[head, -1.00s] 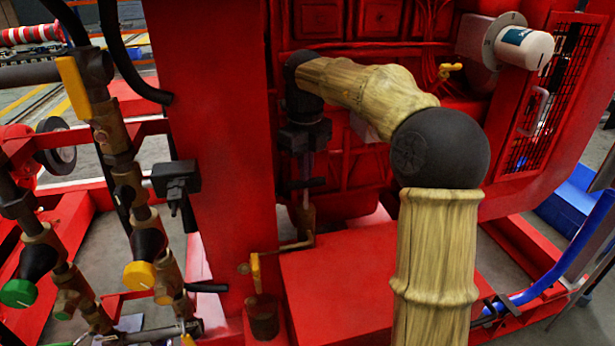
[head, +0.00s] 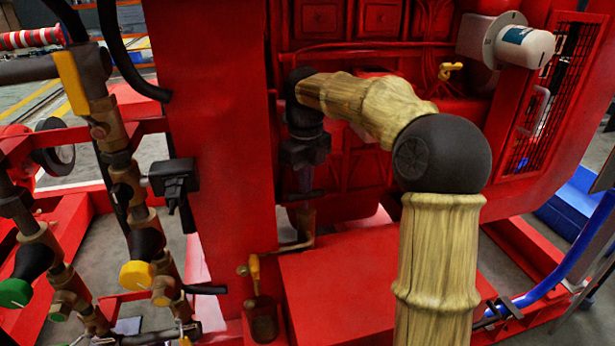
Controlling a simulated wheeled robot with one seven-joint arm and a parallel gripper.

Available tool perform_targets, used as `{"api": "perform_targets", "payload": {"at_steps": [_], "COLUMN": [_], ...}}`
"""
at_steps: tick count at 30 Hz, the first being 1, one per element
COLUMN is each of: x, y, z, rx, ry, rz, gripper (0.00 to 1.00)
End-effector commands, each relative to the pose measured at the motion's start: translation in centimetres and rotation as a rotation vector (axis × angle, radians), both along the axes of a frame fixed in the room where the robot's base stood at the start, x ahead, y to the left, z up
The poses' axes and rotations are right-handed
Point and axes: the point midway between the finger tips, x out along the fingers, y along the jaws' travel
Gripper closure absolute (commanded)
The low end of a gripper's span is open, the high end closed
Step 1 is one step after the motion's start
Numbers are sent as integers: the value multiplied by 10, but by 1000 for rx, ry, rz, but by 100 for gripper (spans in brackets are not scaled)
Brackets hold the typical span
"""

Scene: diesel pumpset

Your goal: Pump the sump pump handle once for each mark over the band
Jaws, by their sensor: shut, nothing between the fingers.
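The sump pump looks to be the small brass unit with an upright yellow-brass part (head: 254,272) and a dark cup-like body (head: 263,322), low beside the red column. Its brass handle (head: 290,246) runs right from there and ends in an upright grip (head: 306,216). My gripper (head: 304,188) points down just above that grip, its dark fingers close together and empty. I cannot tell whether the fingertips touch the grip. No band with marks can be made out.
A red column (head: 215,130) stands left of my arm. A red box (head: 335,300) lies right of the pump. Brass pipes with a yellow knob (head: 137,274) and a green knob (head: 15,292) stand at left. A white canister (head: 525,47) sits at upper right.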

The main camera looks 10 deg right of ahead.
Motion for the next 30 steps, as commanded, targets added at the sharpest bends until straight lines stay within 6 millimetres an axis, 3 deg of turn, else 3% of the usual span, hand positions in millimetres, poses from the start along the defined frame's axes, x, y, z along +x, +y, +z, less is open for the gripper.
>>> {"api": "perform_targets", "payload": {"at_steps": [12, 30], "x": [-1, -1], "y": [0, 0], "z": [-10, 15], "rx": [1, 0], "ry": [5, 6], "rz": [0, 0], "gripper": [100, 100]}}
